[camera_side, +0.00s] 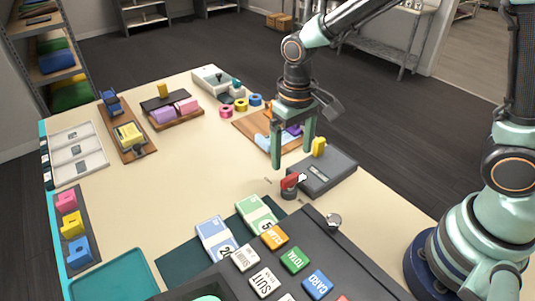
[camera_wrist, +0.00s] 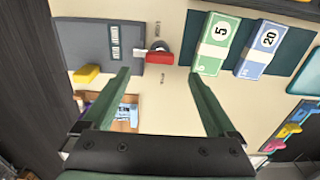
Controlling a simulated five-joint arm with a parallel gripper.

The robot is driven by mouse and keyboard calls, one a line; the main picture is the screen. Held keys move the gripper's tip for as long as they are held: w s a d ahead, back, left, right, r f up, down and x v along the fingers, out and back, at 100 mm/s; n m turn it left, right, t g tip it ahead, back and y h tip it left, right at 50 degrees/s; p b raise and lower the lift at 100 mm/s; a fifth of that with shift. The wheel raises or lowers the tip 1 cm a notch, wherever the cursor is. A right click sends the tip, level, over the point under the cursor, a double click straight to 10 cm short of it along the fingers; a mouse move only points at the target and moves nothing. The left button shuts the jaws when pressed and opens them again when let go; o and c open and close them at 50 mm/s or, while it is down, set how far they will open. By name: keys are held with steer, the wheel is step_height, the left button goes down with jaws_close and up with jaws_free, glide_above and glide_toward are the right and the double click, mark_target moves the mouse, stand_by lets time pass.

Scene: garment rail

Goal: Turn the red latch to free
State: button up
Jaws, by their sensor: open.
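The red latch (camera_side: 290,181) is a small red handle on a dark round base beside the grey box (camera_side: 326,176). Small marks on the table near it are too small to read. The latch (camera_wrist: 161,57) also shows in the wrist view, beside the grey box (camera_wrist: 92,42), and lies between the lines of my two fingers, past their tips. My gripper (camera_side: 293,157) is open and empty, pointing down above and slightly behind the latch, apart from it. Both green fingers of my gripper (camera_wrist: 158,73) show in the wrist view with nothing between them.
A yellow block (camera_side: 319,147) stands up at the grey box. A black register with keys (camera_side: 294,260) and banknote bundles (camera_side: 257,215) are in front. A wooden board (camera_side: 250,125) with coloured pieces lies behind my gripper. The table left of the latch is clear.

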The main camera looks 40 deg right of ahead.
mark_target(290, 177)
step_height(290, 177, down, 7)
steer(key=shift+f, duration=0.15)
stand_by(0.4)
steer(key=c, duration=1.4)
steer(key=shift+o, duration=0.2)
